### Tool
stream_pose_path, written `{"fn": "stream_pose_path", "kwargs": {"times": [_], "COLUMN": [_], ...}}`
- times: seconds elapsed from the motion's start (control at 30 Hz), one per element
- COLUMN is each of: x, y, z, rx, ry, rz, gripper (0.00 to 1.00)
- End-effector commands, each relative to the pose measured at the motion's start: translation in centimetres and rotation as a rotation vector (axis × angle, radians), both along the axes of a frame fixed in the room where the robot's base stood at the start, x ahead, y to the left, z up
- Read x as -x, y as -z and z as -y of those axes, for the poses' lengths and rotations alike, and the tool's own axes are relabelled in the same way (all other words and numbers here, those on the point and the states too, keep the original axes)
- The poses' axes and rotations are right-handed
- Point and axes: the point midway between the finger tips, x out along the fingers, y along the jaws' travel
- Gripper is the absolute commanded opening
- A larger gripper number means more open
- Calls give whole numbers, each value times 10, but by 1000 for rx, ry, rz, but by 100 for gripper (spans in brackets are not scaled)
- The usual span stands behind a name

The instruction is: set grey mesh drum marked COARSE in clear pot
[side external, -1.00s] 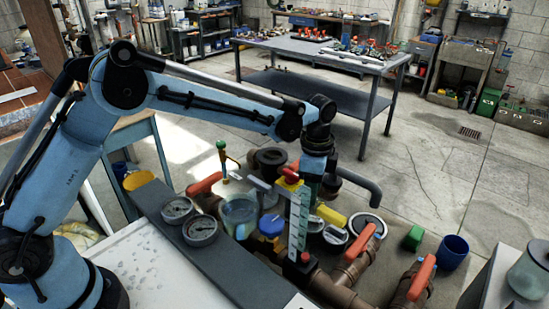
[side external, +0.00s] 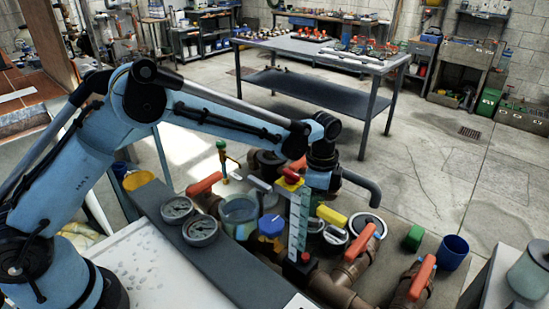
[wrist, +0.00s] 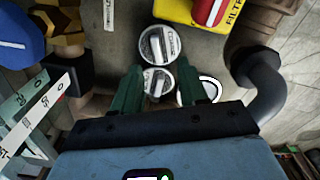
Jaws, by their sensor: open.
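My gripper (wrist: 160,74) is open, its two green fingers apart and pointing down in the wrist view. Two grey round-topped drums (wrist: 160,45) (wrist: 158,82) lie ahead of and between the fingers. Lettering shows on the rim of the farther one, too small to read, so I cannot tell which is marked COARSE. In the side view grey round tops show below right of my gripper (side external: 335,234) (side external: 313,224). The clear pot (side external: 240,210) stands left of them, by the dark ledge. My fingertips are mostly hidden there by a white scale.
The upright white scale (side external: 298,222) and a blue knob (side external: 270,226) stand between pot and drums. Brown pipes with orange handles (side external: 362,240) lie right.

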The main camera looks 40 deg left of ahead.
Motion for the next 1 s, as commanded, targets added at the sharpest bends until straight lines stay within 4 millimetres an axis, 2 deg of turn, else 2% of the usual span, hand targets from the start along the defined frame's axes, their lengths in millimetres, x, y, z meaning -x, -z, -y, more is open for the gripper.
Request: {"fn": "stream_pose_path", "kwargs": {"times": [0.2,0.3,0.57,0.87,1.0], "x": [4,4,4,4,4], "y": [32,41,44,43,43], "z": [1,1,0,0,0], "rx": [0,0,0,0,0], "ry": [0,0,0,0,0], "rz": [0,0,0,0,0], "gripper": [43,43,43,0,0]}}
